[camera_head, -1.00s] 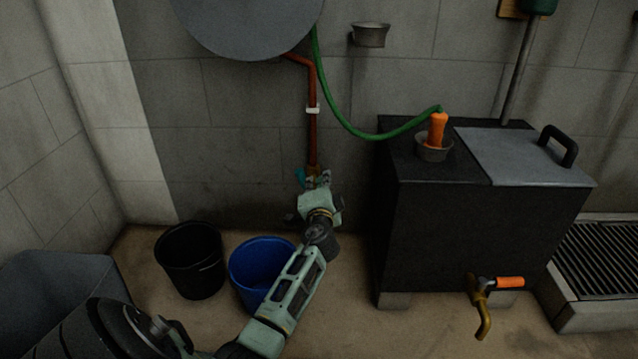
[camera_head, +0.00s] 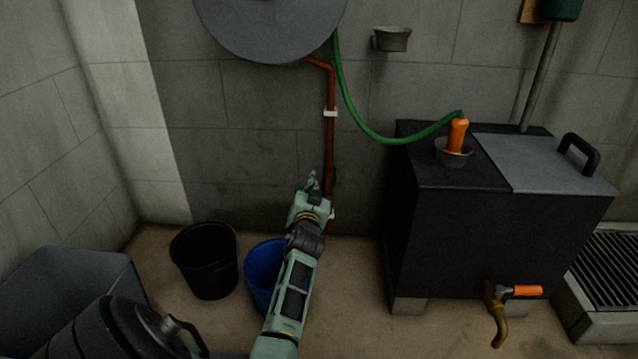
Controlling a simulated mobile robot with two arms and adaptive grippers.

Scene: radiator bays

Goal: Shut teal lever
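The teal lever is not clearly visible; my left gripper and wrist cover part of the area around the lower end of the copper-red pipe (camera_head: 330,145). My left gripper (camera_head: 313,180) is in front of the wall, just left of that pipe, with its fingers pointing up and away. The fingers are small and dark here, so I cannot tell whether they are open or touching anything. My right gripper is not in view.
A black bucket (camera_head: 206,262) and a blue bucket (camera_head: 262,268) stand on the floor, the blue one partly behind my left arm. A black tank (camera_head: 480,235) with a brass tap (camera_head: 495,315) stands right. A green hose (camera_head: 357,118) hangs above.

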